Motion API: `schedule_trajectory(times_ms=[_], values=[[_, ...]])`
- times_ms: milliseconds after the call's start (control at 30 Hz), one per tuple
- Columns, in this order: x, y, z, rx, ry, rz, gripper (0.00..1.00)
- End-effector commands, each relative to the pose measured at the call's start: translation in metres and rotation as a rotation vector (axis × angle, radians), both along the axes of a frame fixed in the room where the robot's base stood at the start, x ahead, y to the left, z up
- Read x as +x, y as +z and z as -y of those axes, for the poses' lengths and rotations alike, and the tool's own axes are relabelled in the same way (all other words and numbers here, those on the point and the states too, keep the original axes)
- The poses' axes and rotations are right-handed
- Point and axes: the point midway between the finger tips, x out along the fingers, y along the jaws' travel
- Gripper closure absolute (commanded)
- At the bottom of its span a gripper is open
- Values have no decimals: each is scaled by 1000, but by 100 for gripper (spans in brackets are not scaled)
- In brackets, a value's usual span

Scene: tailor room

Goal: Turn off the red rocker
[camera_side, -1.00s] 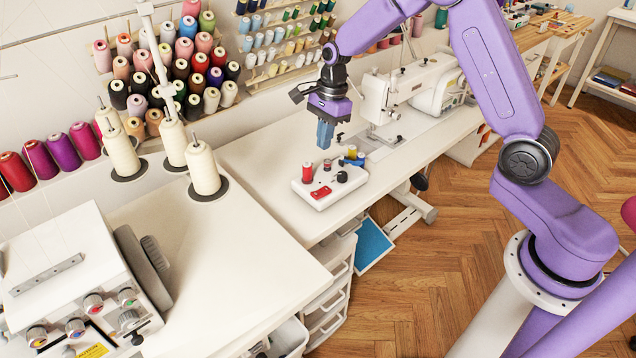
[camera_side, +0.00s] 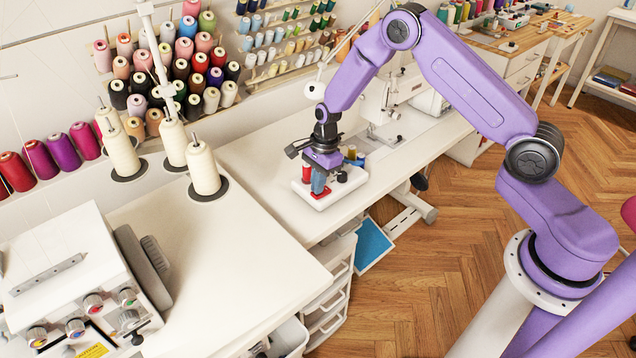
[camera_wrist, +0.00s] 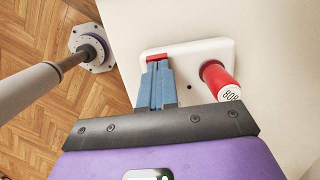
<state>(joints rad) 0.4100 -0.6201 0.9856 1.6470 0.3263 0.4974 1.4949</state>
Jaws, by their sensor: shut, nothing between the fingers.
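The red rocker (camera_side: 322,192) sits on the near part of a white switch box (camera_side: 305,190) on the long white table. In the wrist view the rocker (camera_wrist: 159,60) shows as a red strip just past the fingertips; the rest is hidden behind them. My gripper (camera_side: 318,190) is shut and empty, pointing down with its blue fingertips at the rocker. In the wrist view the gripper (camera_wrist: 157,66) overlaps the rocker's edge. Whether it touches, and which way the rocker is tipped, I cannot tell.
A red spool (camera_wrist: 217,80) stands on the box right beside the fingers; it also shows in the side view (camera_side: 306,173). A black knob (camera_side: 342,176) is on the box's right. A white sewing machine (camera_side: 385,105) stands behind. The table left of the box is clear.

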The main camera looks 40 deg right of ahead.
Motion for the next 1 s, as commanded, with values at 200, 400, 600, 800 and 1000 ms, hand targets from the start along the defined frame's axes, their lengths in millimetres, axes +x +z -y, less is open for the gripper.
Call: schedule_trajectory(times_ms=[200, 400, 600, 800, 1000], values=[[0, -1, 0, 0, 0, 0, 100], [0, -3, -2, 0, 1, -2, 100], [-1, -6, -3, 0, 0, -2, 100], [0, -6, -2, 0, 0, -2, 100], [0, -4, 5, 0, -1, -1, 100]])
